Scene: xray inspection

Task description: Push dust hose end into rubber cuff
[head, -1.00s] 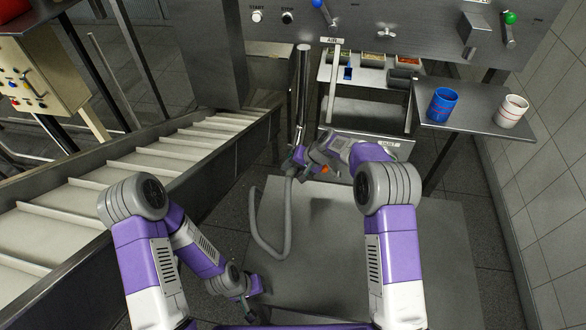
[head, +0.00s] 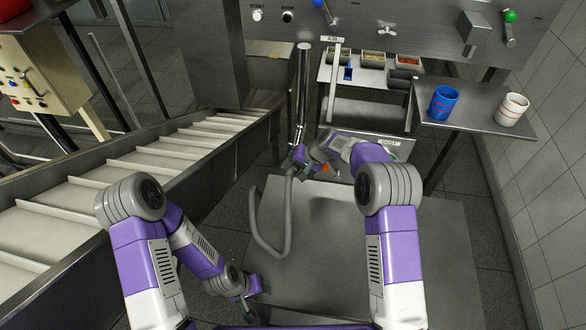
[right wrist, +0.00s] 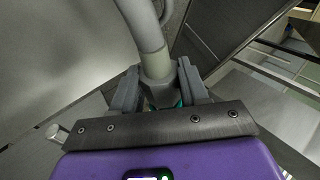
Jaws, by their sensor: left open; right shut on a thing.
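The grey dust hose (head: 289,215) hangs in a loop above the floor plate, its upper end at my right gripper (head: 295,161). In the right wrist view the hose (right wrist: 143,28) comes down to a thicker grey end (right wrist: 156,65) between the fingers of my right gripper (right wrist: 160,88), which is shut on it. A steel pipe (head: 303,85) runs down to just above this gripper. I cannot make out the rubber cuff clearly; the gripper and arm crowd the pipe's lower end. My left gripper (head: 247,311) is open and low near the bottom edge, away from the hose.
A slatted conveyor (head: 150,162) runs along the left. A shelf (head: 475,115) at right carries a blue cup (head: 442,103) and a white cup (head: 511,110). A cabinet with small bins (head: 372,58) stands behind my right arm. The floor plate (head: 400,260) is clear at right.

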